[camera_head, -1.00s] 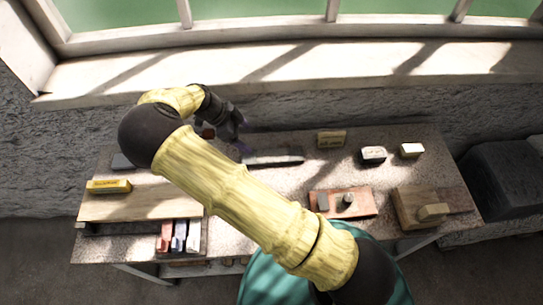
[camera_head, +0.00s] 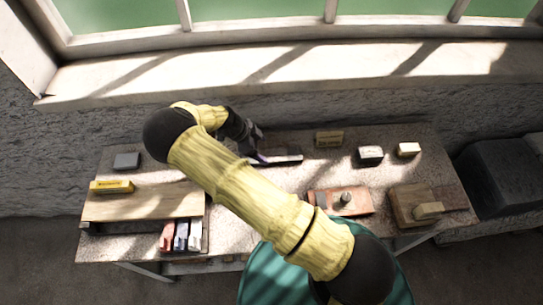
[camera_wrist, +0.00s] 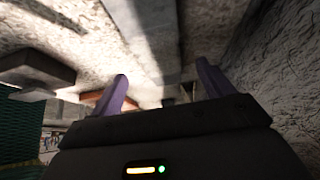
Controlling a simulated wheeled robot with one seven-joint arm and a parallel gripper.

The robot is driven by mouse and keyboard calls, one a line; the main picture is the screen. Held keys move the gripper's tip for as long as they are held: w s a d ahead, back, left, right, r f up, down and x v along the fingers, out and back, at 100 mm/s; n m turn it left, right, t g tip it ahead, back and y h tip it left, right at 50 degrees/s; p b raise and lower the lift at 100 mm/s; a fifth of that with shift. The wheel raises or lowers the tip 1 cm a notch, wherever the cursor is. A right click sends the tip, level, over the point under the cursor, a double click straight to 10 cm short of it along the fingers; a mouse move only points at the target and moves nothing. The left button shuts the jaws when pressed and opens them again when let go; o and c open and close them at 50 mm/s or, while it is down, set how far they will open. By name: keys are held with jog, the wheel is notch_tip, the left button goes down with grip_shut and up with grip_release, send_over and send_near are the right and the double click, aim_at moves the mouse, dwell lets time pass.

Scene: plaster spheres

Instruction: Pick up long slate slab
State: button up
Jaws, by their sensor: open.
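A long grey strip, which looks like the slab (camera_wrist: 157,38), runs away from the camera in line with the gap. I cannot tell how high the fingers are above it.
Left are a small grey block (camera_head: 127,160), a yellow box (camera_head: 112,186), a wooden board (camera_head: 145,205) and a tray (camera_head: 206,240) of coloured bars. Right are a tan box (camera_head: 329,139), a black-and-white block (camera_head: 370,156), a white block (camera_head: 408,149) and a reddish board (camera_head: 362,204).

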aim_at(272, 155)
jog(key=p+x, duration=0.1)
jog(key=x, duration=0.4)
jog(key=shift+c, duration=0.4)
jog(key=shift+r, duration=0.1)
jog(key=c, duration=1.6)
jog(key=shift+r, duration=0.1)
notch_tip(272, 155, up, 10)
jog(key=b, duration=0.2)
jog(key=shift+b, duration=0.35)
